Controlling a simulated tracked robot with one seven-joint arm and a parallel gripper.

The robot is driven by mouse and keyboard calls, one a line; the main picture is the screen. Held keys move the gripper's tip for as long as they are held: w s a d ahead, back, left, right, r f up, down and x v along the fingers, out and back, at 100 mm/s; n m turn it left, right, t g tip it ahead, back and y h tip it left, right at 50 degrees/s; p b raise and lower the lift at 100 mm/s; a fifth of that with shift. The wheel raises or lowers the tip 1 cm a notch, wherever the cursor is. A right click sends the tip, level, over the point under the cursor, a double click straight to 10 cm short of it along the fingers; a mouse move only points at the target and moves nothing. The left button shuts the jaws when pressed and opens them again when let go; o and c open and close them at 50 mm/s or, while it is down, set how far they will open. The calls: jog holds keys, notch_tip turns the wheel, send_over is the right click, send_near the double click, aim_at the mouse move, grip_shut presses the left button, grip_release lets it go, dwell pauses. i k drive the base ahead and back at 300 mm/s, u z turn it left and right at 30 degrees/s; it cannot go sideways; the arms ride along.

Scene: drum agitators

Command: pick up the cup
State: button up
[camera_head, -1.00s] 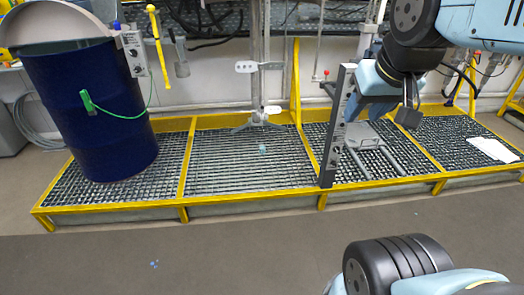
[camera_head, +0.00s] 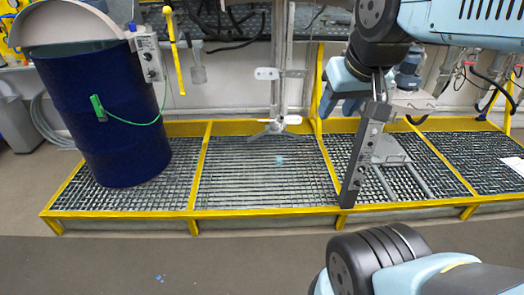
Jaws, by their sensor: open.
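A small pale cyan piece, which looks like the cup (camera_head: 279,160), lies on the metal grating of the second platform section. It is tiny and blurred, so I cannot tell whether it stands upright. My gripper (camera_head: 378,90) hangs at the upper right, to the right of the cup and above it in the picture, clearly apart from it. Its dark fingers overlap the grey post behind and are seen nearly edge-on. The jaws are open, and I see nothing between them.
A yellow-framed grating platform (camera_head: 200,167) spans the view. A dark blue drum (camera_head: 105,115) stands on its left. A grey perforated post (camera_head: 365,155) rises right of the cup. A white agitator (camera_head: 275,128) stands behind it. The grating around the cup is clear.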

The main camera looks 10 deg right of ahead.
aim_at(279, 158)
jog(key=i, duration=1.05)
jog(key=z, duration=0.3)
